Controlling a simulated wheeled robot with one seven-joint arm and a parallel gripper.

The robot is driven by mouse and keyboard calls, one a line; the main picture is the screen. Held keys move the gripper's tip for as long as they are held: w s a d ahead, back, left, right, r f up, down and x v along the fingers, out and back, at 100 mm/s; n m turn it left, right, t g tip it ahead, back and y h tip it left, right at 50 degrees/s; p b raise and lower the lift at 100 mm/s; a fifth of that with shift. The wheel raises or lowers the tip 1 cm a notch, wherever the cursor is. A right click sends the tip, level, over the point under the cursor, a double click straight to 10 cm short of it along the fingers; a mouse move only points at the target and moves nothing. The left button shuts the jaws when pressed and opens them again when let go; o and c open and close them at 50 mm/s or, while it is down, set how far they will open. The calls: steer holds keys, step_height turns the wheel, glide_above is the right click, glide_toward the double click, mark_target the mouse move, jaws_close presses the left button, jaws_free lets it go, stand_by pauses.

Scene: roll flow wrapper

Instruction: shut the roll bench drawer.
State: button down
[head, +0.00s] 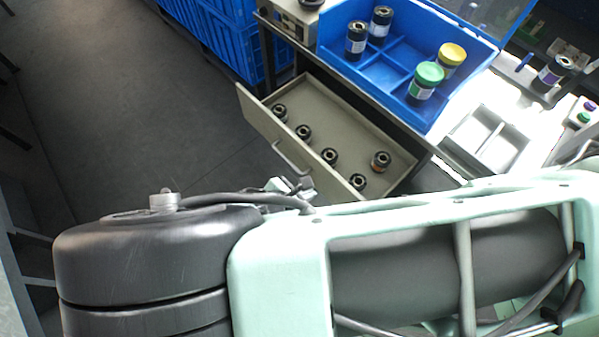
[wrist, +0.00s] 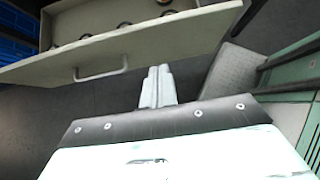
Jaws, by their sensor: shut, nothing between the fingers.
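The roll bench drawer (head: 270,140) is pulled out below the bench in the head view, with several small dark rolls lying in it. Its front panel and bar handle (head: 292,160) face the lower left. In the wrist view the drawer front (wrist: 140,47) crosses the top, with its handle (wrist: 100,66) at the left. My gripper (wrist: 160,72) is shut and empty. Its fingertips appear near the lower edge of the drawer front, right of the handle; I cannot tell whether they touch it. In the head view my arm covers much of the lower part, and the gripper shows only partly beside the drawer.
A blue divided tray (head: 385,65) with several rolls, some with green or yellow caps, stands on the bench above the drawer. Blue crates (head: 215,40) stand behind. Open grey floor (head: 120,100) lies left of the drawer. A green-framed structure (wrist: 290,90) is at right in the wrist view.

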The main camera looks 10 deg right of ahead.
mark_target(334, 179)
steer(key=shift+w+d+f+b, duration=0.2)
steer(key=shift+w+d+f, duration=0.45)
steer(key=shift+d, duration=0.4)
steer(key=shift+w+d+f+b, duration=0.25)
steer(key=shift+w+d+f, duration=0.25)
steer(key=shift+w+d, duration=0.4)
steer(key=shift+w+d+f+b, duration=0.2)
steer(key=shift+w+d+f, duration=0.4)
steer(key=shift+d, duration=0.55)
